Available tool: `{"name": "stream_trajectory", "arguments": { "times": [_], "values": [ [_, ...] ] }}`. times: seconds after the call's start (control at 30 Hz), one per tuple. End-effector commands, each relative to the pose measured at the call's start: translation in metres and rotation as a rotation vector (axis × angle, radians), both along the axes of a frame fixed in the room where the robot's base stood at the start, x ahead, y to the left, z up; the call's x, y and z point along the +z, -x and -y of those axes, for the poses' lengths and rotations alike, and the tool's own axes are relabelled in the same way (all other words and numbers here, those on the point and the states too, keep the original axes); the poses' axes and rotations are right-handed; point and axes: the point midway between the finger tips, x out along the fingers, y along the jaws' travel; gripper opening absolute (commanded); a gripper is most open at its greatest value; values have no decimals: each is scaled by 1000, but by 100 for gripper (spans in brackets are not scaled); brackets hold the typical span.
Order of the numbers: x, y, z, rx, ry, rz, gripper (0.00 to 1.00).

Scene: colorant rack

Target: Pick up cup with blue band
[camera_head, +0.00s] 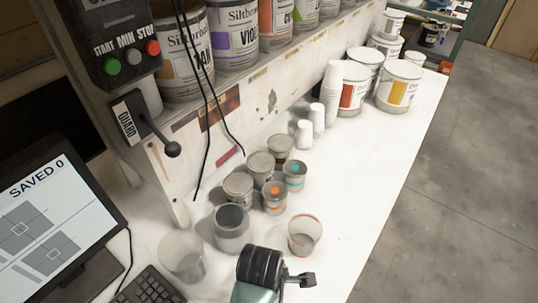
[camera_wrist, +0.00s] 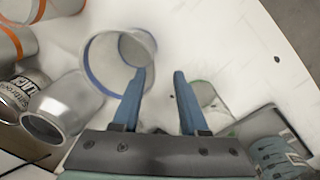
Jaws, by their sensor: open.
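The cup with blue band (camera_wrist: 110,62) shows in the wrist view, left of centre; it is pale and see-through, with its blue-edged round mouth toward the camera. My gripper (camera_wrist: 160,73) is open, with two blue fingers apart. The left finger overlaps the right part of the cup in the picture; I cannot tell whether it is inside the mouth or in front of it. The right finger is clear of the cup, to its right. No blue band is discernible in the head view, where my arm's end covers part of the bottom.
A green-edged cup (camera_wrist: 207,101) is right of the fingers. A metal container (camera_wrist: 62,105) and an orange-banded cup (camera_wrist: 20,40) lie left in the wrist view. The head view shows an orange-rimmed cup (camera_head: 305,238), a clear cup (camera_head: 182,258) and several small cans along the rack.

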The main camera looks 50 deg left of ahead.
Motion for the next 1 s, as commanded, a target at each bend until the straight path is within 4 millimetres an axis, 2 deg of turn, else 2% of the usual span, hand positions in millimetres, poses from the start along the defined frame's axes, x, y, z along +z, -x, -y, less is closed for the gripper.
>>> {"name": "stream_trajectory", "arguments": {
  "times": [0.23, 0.6, 0.87, 1.0],
  "values": [
    [-14, -4, -2, -1, 1, -1, 43],
    [-53, -10, -7, -2, 0, 0, 43],
    [-56, -11, -8, -2, -2, 2, 43],
    [-55, -11, -8, -2, -2, 2, 20]
  ]
}}
